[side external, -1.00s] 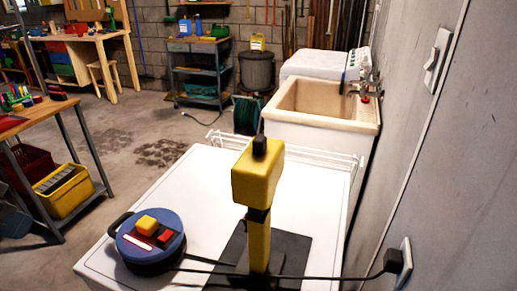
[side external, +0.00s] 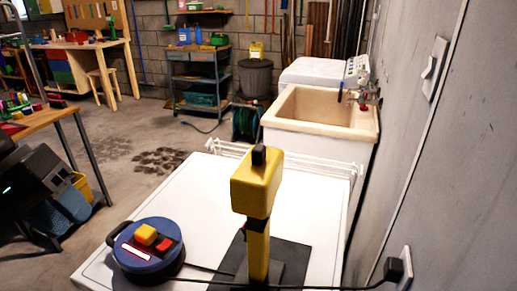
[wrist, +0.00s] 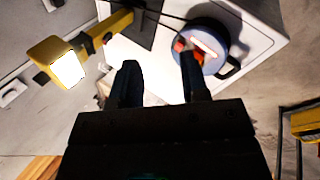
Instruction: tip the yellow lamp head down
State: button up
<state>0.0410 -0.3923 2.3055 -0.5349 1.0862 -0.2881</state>
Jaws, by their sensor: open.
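The yellow lamp head (side external: 257,185) sits on top of an upright yellow post (side external: 258,248), with a dark knob (side external: 259,155) on its top. The lamp stands on a dark flat base (side external: 293,258) on a white appliance top. In the wrist view the yellow head (wrist: 57,62) is at the upper left, with its lit face toward the camera. My gripper (wrist: 160,82) is open and empty; its two dark fingers are apart, to the right of the lamp head in that view, not touching it. The fingers are not clearly visible in the side view.
A blue round reel (side external: 148,247) with a yellow block and red parts on it sits left of the lamp. A black cable (side external: 330,287) runs along the front to a wall plug (side external: 394,270). The wall (side external: 455,170) is close on the right. A sink (side external: 320,108) stands behind.

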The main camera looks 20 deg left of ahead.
jog(key=shift+o, duration=0.8)
jog(key=w+d+r+n+g+h, duration=0.2)
jog(key=w+d+r+n+h, duration=0.1)
jog(key=w+d+n+h, duration=0.3)
jog(key=w+d, duration=0.1)
jog(key=w, duration=0.1)
jog(key=shift+w+r+g+h, duration=0.3)
jog(key=shift+h, duration=0.1)
jog(key=n+h, duration=0.6)
jog(key=n, duration=0.1)
send_near(253, 148)
jog(key=d, duration=1)
jog(key=shift+w+d, duration=0.1)
jog(key=shift+d, duration=0.3)
grip_shut()
